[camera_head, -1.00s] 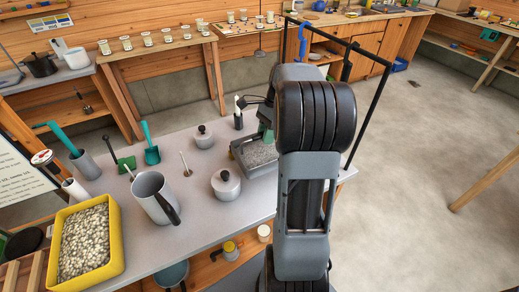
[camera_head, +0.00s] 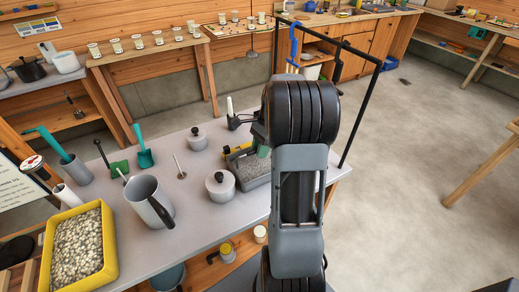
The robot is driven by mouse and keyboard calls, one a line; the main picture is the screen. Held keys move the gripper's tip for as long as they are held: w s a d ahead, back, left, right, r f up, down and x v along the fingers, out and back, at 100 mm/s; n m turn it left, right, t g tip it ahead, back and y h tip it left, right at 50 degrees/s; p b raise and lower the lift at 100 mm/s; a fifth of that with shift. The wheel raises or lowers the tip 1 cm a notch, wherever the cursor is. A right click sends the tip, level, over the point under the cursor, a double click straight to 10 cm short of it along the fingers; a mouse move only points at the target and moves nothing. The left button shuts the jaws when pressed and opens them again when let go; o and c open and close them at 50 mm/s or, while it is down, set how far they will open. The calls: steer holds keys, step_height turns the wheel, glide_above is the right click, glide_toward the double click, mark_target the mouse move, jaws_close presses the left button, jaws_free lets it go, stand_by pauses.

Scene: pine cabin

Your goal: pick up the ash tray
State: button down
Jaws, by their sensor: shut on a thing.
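The ash tray (camera_head: 247,185) is a grey, shallow tray of grey, grainy ash at the right end of the grey table, just right of a lidded grey pot. My arm covers its right part. My gripper (camera_head: 263,151) shows only in part as a greenish piece beside my arm, over the tray's far side. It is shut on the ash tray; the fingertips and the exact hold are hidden. I cannot tell whether the tray is clear of the tabletop.
A lidded pot (camera_head: 221,187) stands close left of the tray, with a smaller pot (camera_head: 196,138) farther back. A yellow item (camera_head: 237,149) lies behind the tray. A grey jug (camera_head: 150,201) and a yellow gravel bin (camera_head: 112,252) stand left. Floor at right is open.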

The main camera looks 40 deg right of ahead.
steer(key=c, duration=0.9)
jaws_free()
steer(key=shift+c, duration=0.2)
